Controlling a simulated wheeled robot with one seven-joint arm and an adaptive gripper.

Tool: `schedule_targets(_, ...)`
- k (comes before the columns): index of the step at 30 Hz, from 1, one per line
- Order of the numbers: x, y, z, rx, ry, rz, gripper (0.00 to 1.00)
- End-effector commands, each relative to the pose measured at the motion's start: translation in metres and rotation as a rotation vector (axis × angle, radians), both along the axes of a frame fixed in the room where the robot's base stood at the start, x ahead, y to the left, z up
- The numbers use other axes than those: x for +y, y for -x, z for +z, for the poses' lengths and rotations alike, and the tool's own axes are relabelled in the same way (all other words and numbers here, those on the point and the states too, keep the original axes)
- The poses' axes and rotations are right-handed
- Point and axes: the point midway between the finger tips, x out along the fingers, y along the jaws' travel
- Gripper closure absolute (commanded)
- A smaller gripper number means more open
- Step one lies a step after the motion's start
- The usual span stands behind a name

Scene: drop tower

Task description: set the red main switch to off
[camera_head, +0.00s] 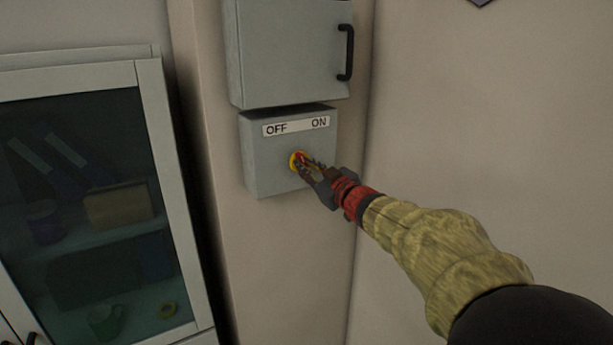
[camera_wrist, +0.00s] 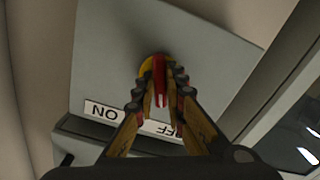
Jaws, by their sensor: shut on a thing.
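The red main switch (camera_wrist: 159,82) has a red handle on a round yellow base. It sits on the front of a grey switch box (camera_head: 262,180), whose white label (camera_head: 296,126) reads OFF on the left and ON on the right. My gripper (camera_head: 304,163) is at the switch, its fingers on either side of the handle. In the wrist view my gripper (camera_wrist: 160,92) is shut on the red handle. In the head view the fingers partly hide the handle, so its exact angle is hard to tell there.
A grey cabinet with a black handle (camera_head: 346,52) is mounted just above the switch box. A glass-fronted cabinet (camera_head: 165,190) holding several items stands at the left.

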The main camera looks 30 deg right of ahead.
Motion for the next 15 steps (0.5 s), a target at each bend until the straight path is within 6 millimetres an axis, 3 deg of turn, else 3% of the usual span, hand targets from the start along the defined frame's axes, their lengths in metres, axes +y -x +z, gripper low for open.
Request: schedule_targets(15, -0.0008, -0.0001, -0.0022, -0.009, 0.334, 0.000, 1.00)
